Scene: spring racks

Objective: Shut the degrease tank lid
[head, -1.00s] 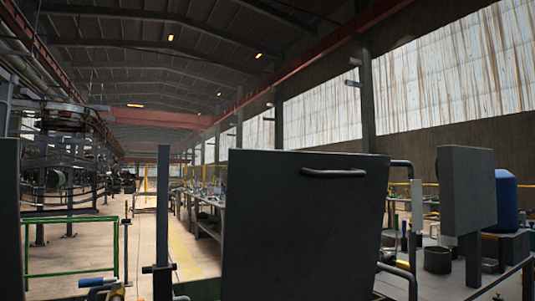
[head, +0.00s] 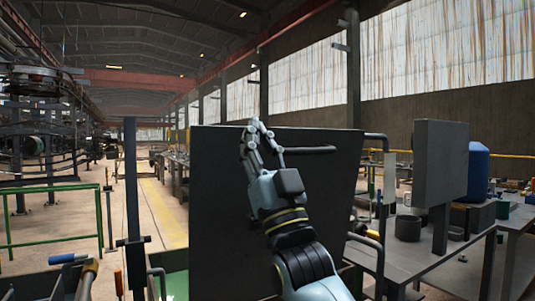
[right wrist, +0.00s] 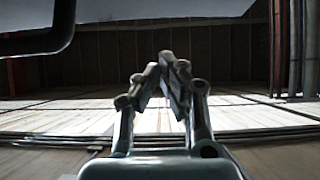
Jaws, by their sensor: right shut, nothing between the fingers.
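The degrease tank lid (head: 215,200) is a big dark grey panel that stands upright, open, in the middle of the head view. A dark bar handle (head: 310,150) runs across its upper part. My right gripper (head: 254,124) is in front of the lid, by the handle's left end, fingers pointing up to near the top edge. It is shut and empty. The right wrist view shows its closed fingertips (right wrist: 167,58), with a dark bent bar (right wrist: 45,42), probably the handle, at upper left. I cannot tell whether gripper and lid touch. The tank opening is hidden.
A dark post (head: 133,200) stands left of the lid. Bent pipes (head: 372,240) run along its right side. A grey box on a stand (head: 440,175) and a workbench (head: 425,262) are at right. A green rail (head: 50,190) is at left.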

